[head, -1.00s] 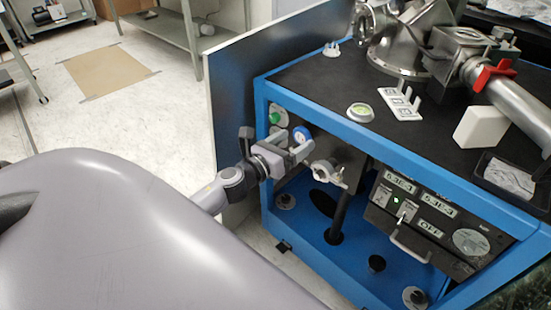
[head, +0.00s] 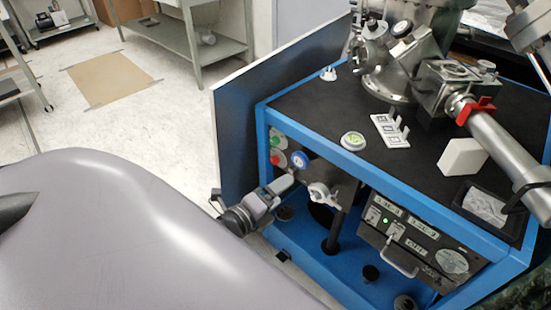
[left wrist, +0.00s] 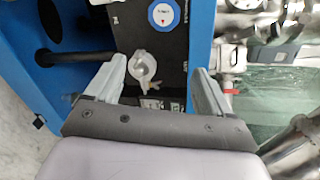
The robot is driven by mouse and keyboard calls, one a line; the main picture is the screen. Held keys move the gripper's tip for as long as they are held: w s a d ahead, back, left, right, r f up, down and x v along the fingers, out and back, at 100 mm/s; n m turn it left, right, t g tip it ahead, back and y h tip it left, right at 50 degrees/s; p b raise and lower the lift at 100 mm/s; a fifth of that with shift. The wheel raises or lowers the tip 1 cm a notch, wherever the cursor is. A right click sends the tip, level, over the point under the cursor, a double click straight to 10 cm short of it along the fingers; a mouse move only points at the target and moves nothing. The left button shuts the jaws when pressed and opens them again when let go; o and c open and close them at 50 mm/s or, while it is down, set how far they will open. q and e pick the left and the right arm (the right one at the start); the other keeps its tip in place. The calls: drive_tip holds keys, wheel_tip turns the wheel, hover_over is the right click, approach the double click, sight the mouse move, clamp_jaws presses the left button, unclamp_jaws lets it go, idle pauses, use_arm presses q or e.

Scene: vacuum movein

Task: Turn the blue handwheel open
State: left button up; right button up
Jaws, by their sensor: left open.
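The only blue round part I see on the front is a small blue-rimmed disc with a white face (head: 300,159), at the upper left of the blue cabinet. It also shows at the top of the left wrist view (left wrist: 163,16), with a red mark on its face. My left gripper (head: 284,188) is open and empty, just below and left of this disc. In the left wrist view, a silver lobed knob (left wrist: 143,68) shows between the open fingers (left wrist: 159,65); I cannot tell whether they touch it. My right gripper is not in view.
The same silver knob (head: 323,195) sits right of the gripper. Green (head: 279,141) and red (head: 279,160) buttons are beside the disc. A black control panel with a handle (head: 420,240) is at right. The cabinet's open side panel (head: 232,150) stands at left.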

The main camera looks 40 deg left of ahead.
use_arm(q)
drive_tip(key=s+d+r+n+g+h+p, duration=0.1)
drive_tip(key=s+d+r+n+g+p, duration=0.1)
drive_tip(key=s+d+n+p, duration=0.3)
drive_tip(key=s+d+r+n+g+h+p, duration=0.1)
drive_tip(key=s+d+n+p, duration=0.4)
drive_tip(key=n, duration=0.9)
drive_tip(key=s+r+g+p, duration=0.1)
drive_tip(key=s+g+p, duration=0.1)
drive_tip(key=s+p, duration=0.1)
drive_tip(key=shift+d+r, duration=0.25)
drive_tip(key=shift+s, duration=0.1)
